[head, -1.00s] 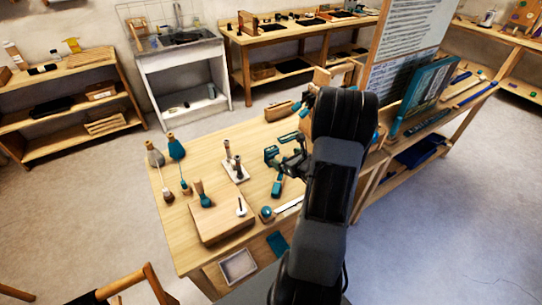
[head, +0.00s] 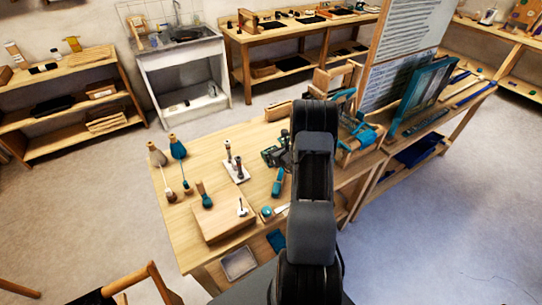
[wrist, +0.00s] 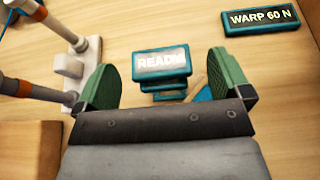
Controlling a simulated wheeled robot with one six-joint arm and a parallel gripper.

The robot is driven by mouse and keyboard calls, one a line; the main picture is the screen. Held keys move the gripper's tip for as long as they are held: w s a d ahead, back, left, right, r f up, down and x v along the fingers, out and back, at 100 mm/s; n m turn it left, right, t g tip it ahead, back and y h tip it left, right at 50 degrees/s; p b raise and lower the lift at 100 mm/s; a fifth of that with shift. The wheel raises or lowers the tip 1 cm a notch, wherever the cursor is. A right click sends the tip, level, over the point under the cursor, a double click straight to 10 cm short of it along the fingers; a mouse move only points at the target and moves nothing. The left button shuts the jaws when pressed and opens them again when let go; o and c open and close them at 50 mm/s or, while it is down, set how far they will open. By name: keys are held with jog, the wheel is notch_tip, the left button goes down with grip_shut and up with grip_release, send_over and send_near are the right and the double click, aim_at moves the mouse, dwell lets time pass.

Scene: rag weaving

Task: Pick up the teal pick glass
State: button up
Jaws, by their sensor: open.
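A bit of teal (wrist: 204,95) beside the right finger is partly hidden by my gripper. In the head view my gripper (head: 272,156) is over the bench, mostly hidden by my arm; the pick glass cannot be made out there.
A white stand with posts (head: 236,169) is close left of my gripper. A teal-handled tool (head: 278,184) lies nearer the front. A wooden block (head: 222,218) is front left. A "WARP 60 N" display (wrist: 261,19) is at upper right; a small loom (head: 358,140) stands right of my arm.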

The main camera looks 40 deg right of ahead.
jog(key=shift+x, duration=1)
jog(key=shift+c, duration=0.4)
jog(key=c, duration=1.2)
